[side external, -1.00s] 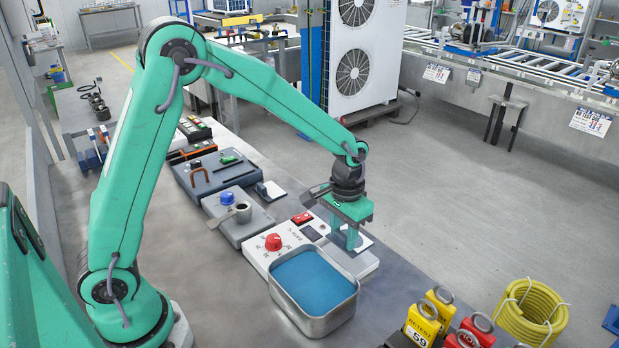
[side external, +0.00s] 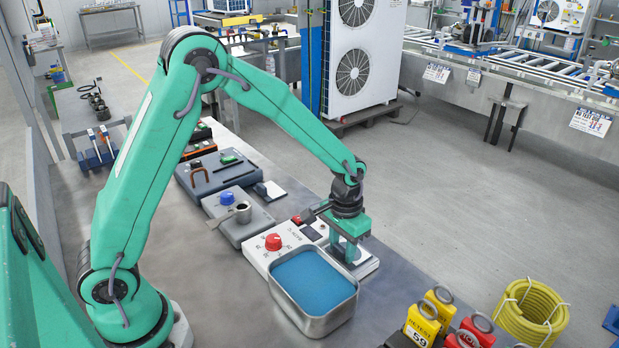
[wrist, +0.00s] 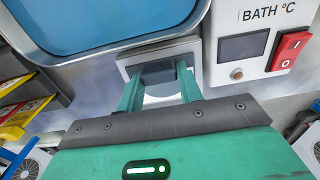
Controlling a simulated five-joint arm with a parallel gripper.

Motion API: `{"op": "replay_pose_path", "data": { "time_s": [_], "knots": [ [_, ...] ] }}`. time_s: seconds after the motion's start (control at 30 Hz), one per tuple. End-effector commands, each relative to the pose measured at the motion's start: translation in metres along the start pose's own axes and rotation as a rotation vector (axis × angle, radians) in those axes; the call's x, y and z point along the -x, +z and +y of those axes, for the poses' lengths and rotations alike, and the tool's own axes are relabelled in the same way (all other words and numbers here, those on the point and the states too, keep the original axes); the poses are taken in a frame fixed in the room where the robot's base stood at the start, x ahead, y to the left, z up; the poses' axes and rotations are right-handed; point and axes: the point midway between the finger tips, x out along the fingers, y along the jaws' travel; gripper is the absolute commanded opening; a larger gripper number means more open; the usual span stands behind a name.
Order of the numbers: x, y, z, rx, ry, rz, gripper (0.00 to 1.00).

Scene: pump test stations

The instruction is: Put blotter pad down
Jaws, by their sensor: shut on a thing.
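A pale surface shows just below the pad between the fingers. A light grey, raised-edge plate (wrist: 194,50) lies around and under the fingertips. I cannot tell whether the pad touches it. In the side view the fingers mostly hide the pad.
The tank of blue liquid (side external: 313,283) stands close beside my gripper. The white bath panel (wrist: 220,20) has a display and a red switch (wrist: 290,50). Yellow and red tagged padlocks (side external: 440,305) stand at the front right. Bare metal bench (side external: 375,310) lies between them and the tank.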

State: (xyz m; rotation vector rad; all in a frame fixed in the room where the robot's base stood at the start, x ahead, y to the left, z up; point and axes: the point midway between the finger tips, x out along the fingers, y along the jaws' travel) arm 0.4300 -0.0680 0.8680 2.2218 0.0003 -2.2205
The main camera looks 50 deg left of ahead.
Motion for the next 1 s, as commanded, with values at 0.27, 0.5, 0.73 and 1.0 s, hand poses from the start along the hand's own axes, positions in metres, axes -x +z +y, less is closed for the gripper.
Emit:
{"op": "replay_pose_path", "data": {
  "time_s": [0.27,0.5,0.73,1.0],
  "knots": [
    [-0.002,0.000,0.000,0.000,0.000,0.000,0.58],
    [-0.002,0.000,0.000,0.000,0.000,0.000,0.58],
    [0.007,0.000,0.000,0.000,0.000,0.002,0.58],
    [0.041,-0.001,0.000,0.000,0.001,0.005,0.58]
  ]
}}
